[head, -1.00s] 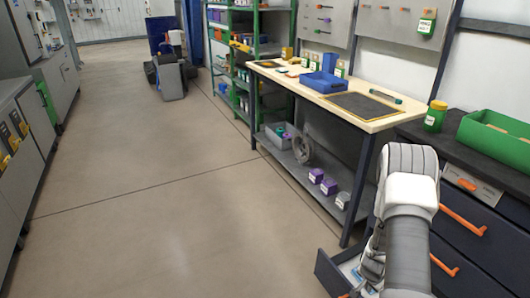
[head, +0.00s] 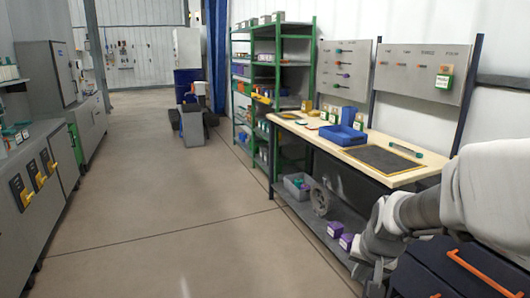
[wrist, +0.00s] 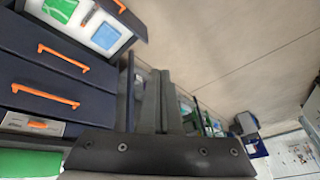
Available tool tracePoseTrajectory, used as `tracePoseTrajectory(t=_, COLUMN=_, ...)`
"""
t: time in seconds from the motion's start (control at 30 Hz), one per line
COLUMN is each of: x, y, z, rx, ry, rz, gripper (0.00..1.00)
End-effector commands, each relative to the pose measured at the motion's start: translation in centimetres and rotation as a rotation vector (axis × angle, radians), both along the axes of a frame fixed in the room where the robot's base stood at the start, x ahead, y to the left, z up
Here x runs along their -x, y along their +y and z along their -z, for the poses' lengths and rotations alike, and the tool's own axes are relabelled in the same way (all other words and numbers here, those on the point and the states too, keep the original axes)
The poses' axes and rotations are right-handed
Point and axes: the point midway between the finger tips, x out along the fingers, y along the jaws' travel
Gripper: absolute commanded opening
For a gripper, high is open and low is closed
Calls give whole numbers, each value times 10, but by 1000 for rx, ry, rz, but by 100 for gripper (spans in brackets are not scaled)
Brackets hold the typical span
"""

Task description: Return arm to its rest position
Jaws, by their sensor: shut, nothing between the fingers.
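My gripper (wrist: 160,75) shows in the wrist view with its two grey fingers together and nothing between them. In the head view my pale arm comes in from the right edge and bends down in front of the dark drawer cabinet (head: 470,272); the fingertips cannot be made out there. In the wrist view the cabinet with orange handles (wrist: 50,75) is on the left, apart from the fingers. Its open drawer (wrist: 134,18) at the top left holds a green item (wrist: 60,8) and a light blue item (wrist: 105,36).
A workbench (head: 410,176) with a blue bin (head: 342,135) stands beyond my arm, with purple boxes (head: 336,229) on its lower shelf. A green shelf rack (head: 277,90) stands behind it. Grey cabinets (head: 38,190) line the left. The floor between is clear.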

Motion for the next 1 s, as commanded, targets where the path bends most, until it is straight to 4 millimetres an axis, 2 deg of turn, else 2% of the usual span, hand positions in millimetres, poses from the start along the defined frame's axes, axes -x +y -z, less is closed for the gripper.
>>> tracePoseTrajectory(t=0.03, x=11, y=9, z=-16, rx=9, ry=-14, rz=-34, gripper=0)
tracePoseTrajectory(t=0.1, x=27, y=18, z=-32, rx=22, ry=-22, rz=-77, gripper=0)
tracePoseTrajectory(t=0.3, x=77, y=41, z=-68, rx=65, ry=-41, rz=-195, gripper=0)
tracePoseTrajectory(t=0.5, x=128, y=56, z=-89, rx=115, ry=-57, rz=-297, gripper=0)
tracePoseTrajectory(t=0.73, x=175, y=63, z=-99, rx=167, ry=-71, rz=-382, gripper=0)
tracePoseTrajectory(t=0.77, x=180, y=64, z=-101, rx=173, ry=-73, rz=-391, gripper=0)
tracePoseTrajectory(t=0.8, x=177, y=63, z=-120, rx=171, ry=-67, rz=-386, gripper=0)
tracePoseTrajectory(t=1.0, x=176, y=63, z=-164, rx=169, ry=-66, rz=-384, gripper=0)
